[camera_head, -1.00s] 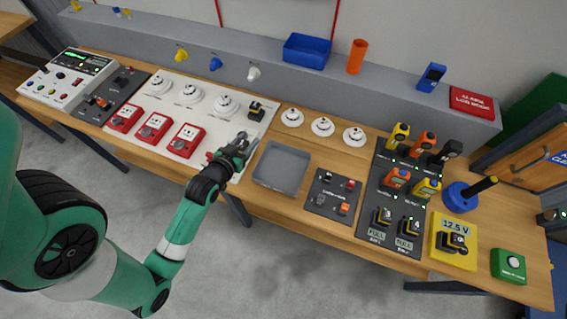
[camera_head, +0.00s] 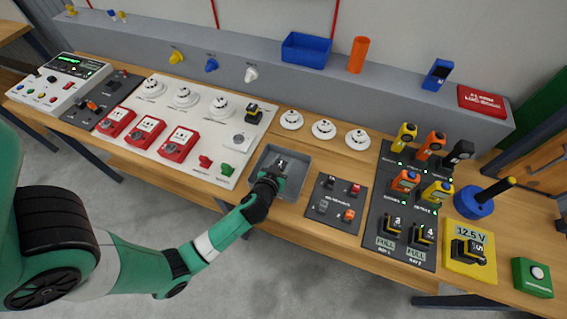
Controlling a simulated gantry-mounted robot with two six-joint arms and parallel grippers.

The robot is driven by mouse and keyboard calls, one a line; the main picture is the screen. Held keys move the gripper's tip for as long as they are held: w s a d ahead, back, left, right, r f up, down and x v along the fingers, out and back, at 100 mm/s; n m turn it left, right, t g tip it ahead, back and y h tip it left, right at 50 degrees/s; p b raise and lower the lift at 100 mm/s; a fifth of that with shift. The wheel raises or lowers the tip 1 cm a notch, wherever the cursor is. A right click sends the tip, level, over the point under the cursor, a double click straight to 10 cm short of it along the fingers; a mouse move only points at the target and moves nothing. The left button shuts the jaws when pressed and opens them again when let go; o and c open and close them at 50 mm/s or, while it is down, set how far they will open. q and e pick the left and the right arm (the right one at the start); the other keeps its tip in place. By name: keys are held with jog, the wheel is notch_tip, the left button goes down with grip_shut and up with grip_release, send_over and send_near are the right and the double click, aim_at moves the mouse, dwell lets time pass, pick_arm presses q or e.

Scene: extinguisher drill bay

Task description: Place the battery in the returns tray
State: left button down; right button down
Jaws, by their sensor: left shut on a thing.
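The grey returns tray (camera_head: 294,187) sits on the wooden bench, right of the white detector panel. My left gripper (camera_head: 275,174) reaches over the tray from the front left. It is shut on a small dark thing (camera_head: 281,163), likely the battery, which shows just past the fingertips over the tray floor. The gripper hides part of it, and I cannot tell whether it touches the floor of the tray. My right gripper is not in view.
A black switch panel (camera_head: 334,220) lies right of the tray. Batteries and handheld devices stand on the dark charging board (camera_head: 374,225) further right. The white panel (camera_head: 140,93) carries detectors and red call points. White discs (camera_head: 323,129) lie behind the tray.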

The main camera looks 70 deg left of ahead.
pick_arm(q)
jog(key=shift+r, duration=0.15)
jog(key=shift+c, duration=2)
grip_release()
jog(key=shift+r, duration=0.1)
jog(key=p+v, duration=0.2)
jog(key=v, duration=1)
